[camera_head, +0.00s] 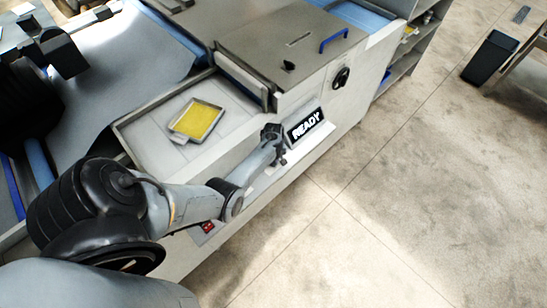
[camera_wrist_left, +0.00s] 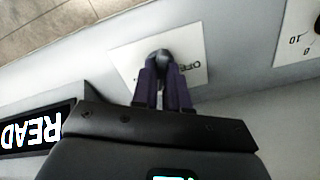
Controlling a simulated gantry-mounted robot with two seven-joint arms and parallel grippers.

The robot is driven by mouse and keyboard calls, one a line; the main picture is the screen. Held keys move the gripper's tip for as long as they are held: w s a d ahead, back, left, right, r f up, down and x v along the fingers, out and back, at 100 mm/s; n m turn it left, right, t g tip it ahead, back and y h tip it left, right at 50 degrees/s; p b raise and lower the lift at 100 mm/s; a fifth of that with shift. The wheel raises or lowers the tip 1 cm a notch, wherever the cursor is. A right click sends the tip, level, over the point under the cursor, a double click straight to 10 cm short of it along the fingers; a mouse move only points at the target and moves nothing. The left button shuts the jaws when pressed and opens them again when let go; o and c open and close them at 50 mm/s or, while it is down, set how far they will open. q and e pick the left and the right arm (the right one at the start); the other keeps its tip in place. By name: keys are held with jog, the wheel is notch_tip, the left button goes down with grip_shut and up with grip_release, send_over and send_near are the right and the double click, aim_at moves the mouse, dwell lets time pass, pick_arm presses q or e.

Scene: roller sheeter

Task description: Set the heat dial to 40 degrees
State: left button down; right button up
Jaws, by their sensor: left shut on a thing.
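My left gripper (camera_head: 282,158) is at the front panel of the machine, just below the READY display (camera_head: 305,124). In the left wrist view its dark fingers (camera_wrist_left: 163,68) are shut on a small dark knob (camera_wrist_left: 162,54) in front of a white plate (camera_wrist_left: 197,74). The lettering on this plate is partly hidden. A second white plate with the numbers 0 and 10 (camera_wrist_left: 297,39), seen at the right edge of the left wrist view, is cut off.
A black round handwheel (camera_head: 341,77) and a small black knob (camera_head: 288,66) sit on the machine. A tray with a yellow sheet (camera_head: 197,120) lies on the bed. A red switch (camera_head: 208,227) is low on the front. A dark bin (camera_head: 490,57) stands on open floor.

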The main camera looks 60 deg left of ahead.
pick_arm(q)
jog(key=n, duration=0.4)
jog(key=shift+n, duration=0.3)
jog(key=n, duration=0.3)
jog(key=shift+n, duration=1.1)
jog(key=c, duration=1.1)
grip_release()
jog(key=shift+c, duration=0.2)
notch_tip(320, 180, up, 11)
jog(key=p, duration=0.3)
